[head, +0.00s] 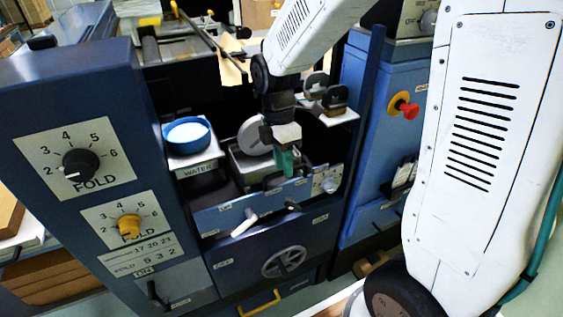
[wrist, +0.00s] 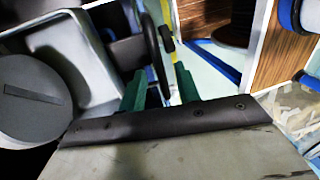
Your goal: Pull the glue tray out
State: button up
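The glue tray (head: 241,168) is a grey metal pan set in the blue machine, behind a low blue front panel. In the wrist view its pale metal wall (wrist: 92,60) shows at the left, with a black handle-like part (wrist: 157,62) on its right side. My gripper (head: 287,163) points down at the tray's right part. In the wrist view its two green fingers (wrist: 160,85) stand apart, with the black part appearing between them. I cannot tell whether they touch it. My gripper hides part of the tray in the head view.
A grey round lid or disc (head: 255,136) stands at the tray. A blue-rimmed water bowl (head: 187,136) sits left of it. The blue front panel (head: 235,207) has knobs and a white lever (head: 244,223). A tall FOLD dial panel (head: 75,130) rises at left; a red knob (head: 408,109) is at right.

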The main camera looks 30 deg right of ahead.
notch_tip(320, 180, up, 8)
jog(key=w, duration=0.1)
jog(key=shift+w+f, duration=0.2)
jog(key=shift+w, duration=0.05)
jog(key=shift+m, duration=0.3)
jog(key=m, duration=0.1)
jog(key=s+m, duration=0.1)
jog(key=m, duration=0.1)
jog(key=s+m, duration=0.1)
jog(key=shift+s+d+f+m, duration=0.1)
jog(key=shift+s+f+m, duration=0.15)
jog(key=shift+f+m, duration=0.05)
jog(key=s+d+r+m+t, duration=0.1)
jog(key=s+r+m, duration=0.2)
jog(key=s+m, duration=0.3)
jog(key=s+d+r+m+t, duration=0.2)
jog(key=s+m, duration=0.4)
jog(key=s, duration=0.6)
jog(key=shift+s+r+m+t, duration=0.2)
jog(key=shift+r+m+t, duration=0.15)
jog(key=shift+r, duration=0.3)
